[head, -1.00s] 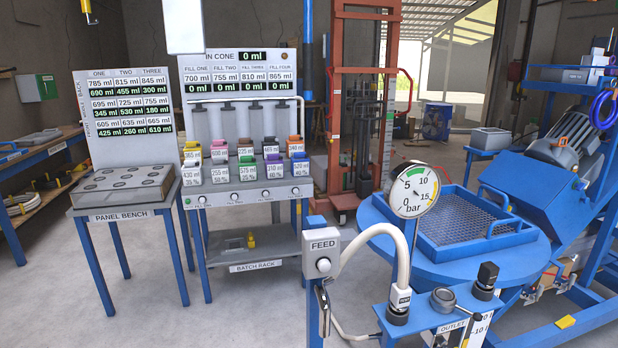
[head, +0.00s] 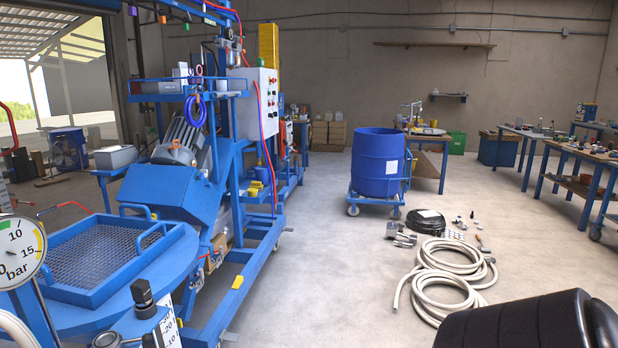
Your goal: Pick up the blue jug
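No blue jug can be made out in the head view. A large blue drum (head: 378,165) with a white label stands upright on a wheeled blue cart (head: 377,201) in the middle distance; it is a drum, not a jug. The bench and rack with the small colour-topped containers are out of frame. Neither of my grippers is in view.
At left stand a blue machine frame (head: 236,205), a mesh tray (head: 105,252) and a pressure gauge (head: 18,250). Coiled pale hoses (head: 445,283) and a black coil (head: 427,221) lie on the floor. Workbenches (head: 575,152) line the right. Floor between machine and hoses is clear.

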